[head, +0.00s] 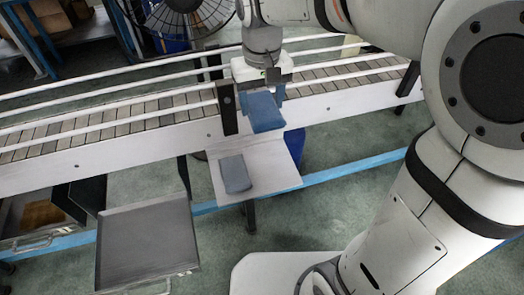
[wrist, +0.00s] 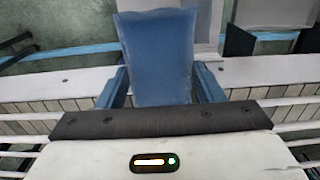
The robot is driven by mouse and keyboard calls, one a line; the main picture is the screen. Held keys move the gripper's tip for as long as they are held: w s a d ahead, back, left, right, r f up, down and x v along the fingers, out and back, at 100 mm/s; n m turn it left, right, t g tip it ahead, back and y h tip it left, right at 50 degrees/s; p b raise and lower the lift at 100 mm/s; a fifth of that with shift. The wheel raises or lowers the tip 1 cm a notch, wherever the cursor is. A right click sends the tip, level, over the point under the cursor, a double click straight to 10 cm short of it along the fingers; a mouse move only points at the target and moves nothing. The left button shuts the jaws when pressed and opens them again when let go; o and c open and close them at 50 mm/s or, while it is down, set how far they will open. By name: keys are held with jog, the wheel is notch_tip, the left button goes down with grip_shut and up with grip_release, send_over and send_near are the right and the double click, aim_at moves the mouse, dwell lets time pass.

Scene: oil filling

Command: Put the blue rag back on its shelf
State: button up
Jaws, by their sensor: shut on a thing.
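My gripper (head: 263,90) is shut on the blue rag (head: 264,112). It holds the rag in the air over the back of a small white shelf (head: 275,168), beside the conveyor. In the wrist view the blue rag (wrist: 158,55) stretches out between the two blue fingers (wrist: 160,90). A second, grey-blue rag (head: 235,174) lies flat on the left part of the white shelf. The held rag hides part of the shelf's back edge.
A conveyor (head: 110,125) with white rails runs behind the shelf. A dark post (head: 227,108) stands just left of my gripper. A grey metal tray (head: 147,243) is at the lower left. The shelf's right part is bare.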

aim_at(263, 165)
notch_tip(263, 165, down, 21)
jog(key=shift+d+r+b, duration=0.15)
jog(key=shift+b, duration=0.85)
jog(key=o, duration=0.4)
jog(key=shift+o, duration=1)
